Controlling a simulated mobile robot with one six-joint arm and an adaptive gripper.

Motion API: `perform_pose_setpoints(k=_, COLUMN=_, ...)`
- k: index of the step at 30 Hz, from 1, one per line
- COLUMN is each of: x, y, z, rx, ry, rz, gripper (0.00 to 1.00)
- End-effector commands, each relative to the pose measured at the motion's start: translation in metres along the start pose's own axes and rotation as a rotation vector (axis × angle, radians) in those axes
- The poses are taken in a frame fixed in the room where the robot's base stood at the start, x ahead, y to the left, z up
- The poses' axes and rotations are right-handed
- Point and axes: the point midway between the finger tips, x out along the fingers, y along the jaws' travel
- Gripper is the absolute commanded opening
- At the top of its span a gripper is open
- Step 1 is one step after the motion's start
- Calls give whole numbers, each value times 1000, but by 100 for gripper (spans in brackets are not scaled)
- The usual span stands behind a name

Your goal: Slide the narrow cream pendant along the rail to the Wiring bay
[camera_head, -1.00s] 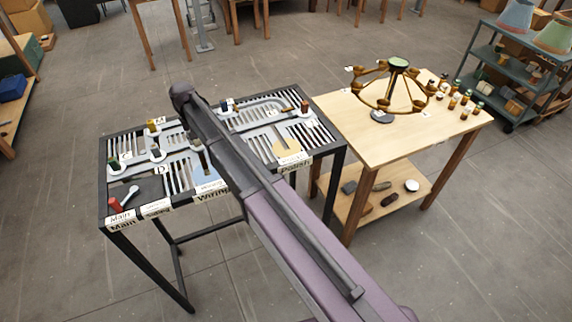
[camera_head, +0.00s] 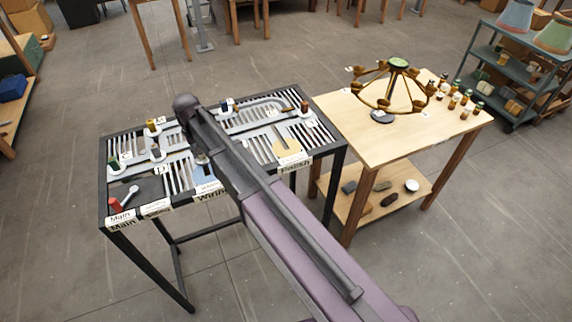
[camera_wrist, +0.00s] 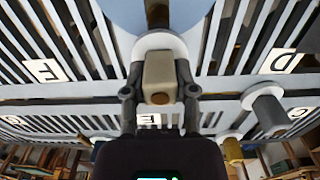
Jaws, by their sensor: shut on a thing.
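The narrow cream pendant (camera_wrist: 159,70) is a small cream block in the wrist view, in front of a pale round disc. My gripper (camera_wrist: 160,92) is shut on it, a finger on each side. In the head view my arm hides the gripper and this pendant. The pale rail (camera_head: 250,121) runs through the slotted frame table. The Wiring bay, a light blue patch (camera_head: 203,172) with its label (camera_head: 210,194) at the table's near edge, is partly covered by my arm.
Other pendants stand on the rail: a yellow-topped one (camera_head: 152,127), a dark-topped one (camera_head: 156,153) and a green one (camera_head: 112,162). A grey cylinder (camera_wrist: 267,108) is right of my gripper. A red piece (camera_head: 115,205) sits near the Main label. A wooden table (camera_head: 360,130) adjoins on the right.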

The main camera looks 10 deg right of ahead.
Motion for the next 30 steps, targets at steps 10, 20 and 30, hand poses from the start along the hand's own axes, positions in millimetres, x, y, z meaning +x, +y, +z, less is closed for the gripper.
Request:
perform_pose_setpoints(k=10, x=0, y=0, z=27, rx=0, ry=-2, rz=0, gripper=0)
perform_pose_setpoints(k=20, x=0, y=0, z=50, rx=0, ry=-2, rz=0, gripper=0)
perform_pose_setpoints(k=30, x=0, y=0, z=67, rx=1, ry=-2, rz=0, gripper=0)
